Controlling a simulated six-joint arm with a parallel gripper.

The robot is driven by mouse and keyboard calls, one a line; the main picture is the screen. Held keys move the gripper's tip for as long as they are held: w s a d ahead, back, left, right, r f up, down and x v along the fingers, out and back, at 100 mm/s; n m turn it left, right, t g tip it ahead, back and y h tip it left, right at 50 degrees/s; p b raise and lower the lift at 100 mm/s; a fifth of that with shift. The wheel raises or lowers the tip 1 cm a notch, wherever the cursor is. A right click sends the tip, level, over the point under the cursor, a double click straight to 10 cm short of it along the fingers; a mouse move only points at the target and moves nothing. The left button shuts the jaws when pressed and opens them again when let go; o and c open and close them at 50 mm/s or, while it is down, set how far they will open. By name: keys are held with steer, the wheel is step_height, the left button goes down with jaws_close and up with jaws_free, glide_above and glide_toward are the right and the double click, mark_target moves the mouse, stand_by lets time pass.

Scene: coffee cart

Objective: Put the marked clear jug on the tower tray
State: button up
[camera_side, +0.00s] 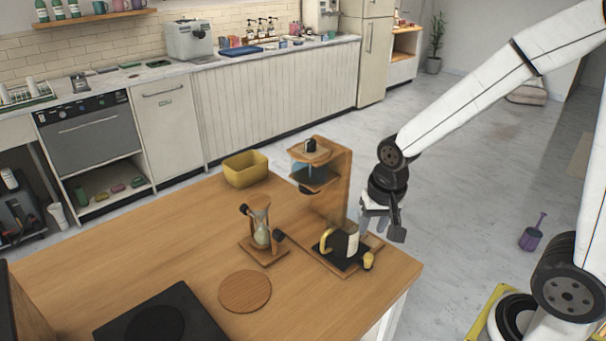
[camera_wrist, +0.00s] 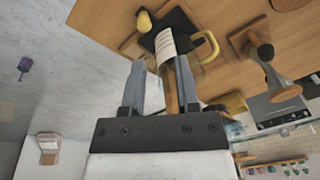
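The clear jug (camera_side: 351,243) has a white marked label and a yellow handle. It stands on the black pad of the wooden tower's tray (camera_side: 328,262), beside the tower post. In the wrist view the jug (camera_wrist: 168,42) is beyond my fingertips, with its handle to the right and the black pad (camera_wrist: 178,18) around its base. My gripper (camera_side: 381,222) is at the right of the tower and jug, apart from the jug as far as I can tell. In the wrist view my gripper (camera_wrist: 160,61) has its two fingers apart, with nothing clearly held.
The wooden tower (camera_side: 337,180) rises behind the jug. A small yellow-topped piece (camera_side: 368,260) is at the tray's right corner. An hourglass-shaped glass on a stand (camera_side: 261,228), a round wooden board (camera_side: 245,291) and a yellow bin (camera_side: 246,170) are to the left.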

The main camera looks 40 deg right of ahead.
steer(key=s+n, duration=0.1)
steer(key=n, duration=0.1)
steer(key=s+f+n, duration=0.1)
steer(key=n, duration=0.1)
steer(key=s+n, duration=0.1)
steer(key=n, duration=0.2)
steer(key=shift+s+a+f+t, duration=0.2)
steer(key=shift+a+f+t, duration=0.1)
steer(key=shift+a+t, duration=0.1)
